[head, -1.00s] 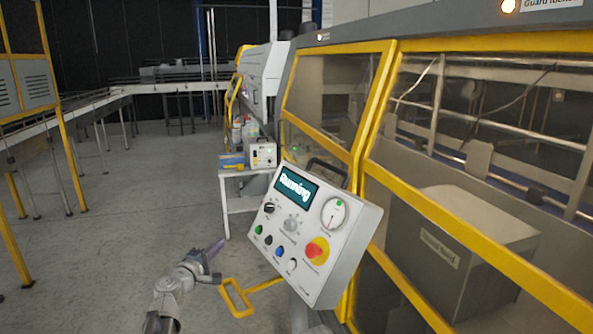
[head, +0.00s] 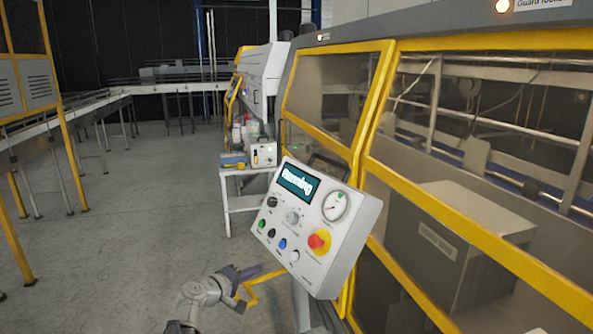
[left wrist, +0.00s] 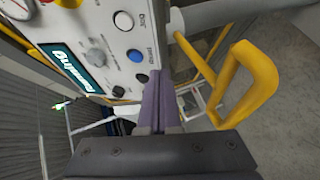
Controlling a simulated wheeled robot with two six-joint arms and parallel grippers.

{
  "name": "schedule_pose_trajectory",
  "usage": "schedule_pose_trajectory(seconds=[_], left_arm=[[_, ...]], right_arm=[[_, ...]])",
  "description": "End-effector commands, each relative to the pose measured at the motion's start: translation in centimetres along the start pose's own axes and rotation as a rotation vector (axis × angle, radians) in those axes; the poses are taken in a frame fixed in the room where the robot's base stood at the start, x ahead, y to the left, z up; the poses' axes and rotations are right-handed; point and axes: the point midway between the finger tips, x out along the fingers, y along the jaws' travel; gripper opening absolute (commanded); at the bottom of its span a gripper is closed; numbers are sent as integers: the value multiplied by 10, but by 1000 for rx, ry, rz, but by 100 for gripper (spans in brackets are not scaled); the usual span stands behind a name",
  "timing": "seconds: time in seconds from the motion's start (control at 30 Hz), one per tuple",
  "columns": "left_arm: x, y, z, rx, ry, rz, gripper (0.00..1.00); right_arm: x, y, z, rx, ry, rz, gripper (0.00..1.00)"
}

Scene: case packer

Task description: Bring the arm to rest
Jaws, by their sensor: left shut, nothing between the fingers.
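My left gripper (head: 268,273) is shut and empty, below the lower left edge of the control panel (head: 345,240). Its dark purple-grey fingers also show together in the left wrist view (left wrist: 160,98), in front of the panel's lower buttons (left wrist: 134,56). Beside it is a yellow loop handle (head: 236,305), partly hidden by my gripper and arm; the handle also shows in the left wrist view (left wrist: 262,75). I cannot tell whether they touch. The panel's screen (head: 298,183) reads "Running". My right gripper is not in view.
The machine with its yellow-framed guard doors (head: 430,205) stands at the right, a grey bin (head: 425,245) behind the clear guard. A small white table (head: 232,172) with a box (head: 263,154) stands behind the panel. The floor (head: 130,230) at the left is clear.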

Motion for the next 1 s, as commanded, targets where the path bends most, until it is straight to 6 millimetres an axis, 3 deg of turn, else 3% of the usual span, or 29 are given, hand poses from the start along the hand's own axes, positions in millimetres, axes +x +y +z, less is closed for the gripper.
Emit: schedule_pose_trajectory(seconds=[0.17, 0.23, 0.3, 0.43, 0.53, 0.7, 0.8, 1.0], left_arm=[[6, -36, 84, 196, -194, -155, 0], [1, -60, 127, 309, -305, -251, 0], [-11, -90, 168, 435, -426, -366, 0], [-51, -147, 226, 673, -643, -611, 0], [-87, -179, 247, 821, -767, -792, 0], [-132, -204, 254, 975, -881, -1017, 0], [-146, -209, 253, 1015, -907, -1087, 0], [-152, -210, 251, 1030, -917, -1119, 0]], right_arm=[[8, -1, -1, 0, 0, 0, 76], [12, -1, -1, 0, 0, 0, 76], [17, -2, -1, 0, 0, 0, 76], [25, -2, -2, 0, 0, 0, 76], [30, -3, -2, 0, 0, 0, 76], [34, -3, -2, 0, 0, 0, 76], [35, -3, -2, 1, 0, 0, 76], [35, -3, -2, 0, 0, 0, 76]])
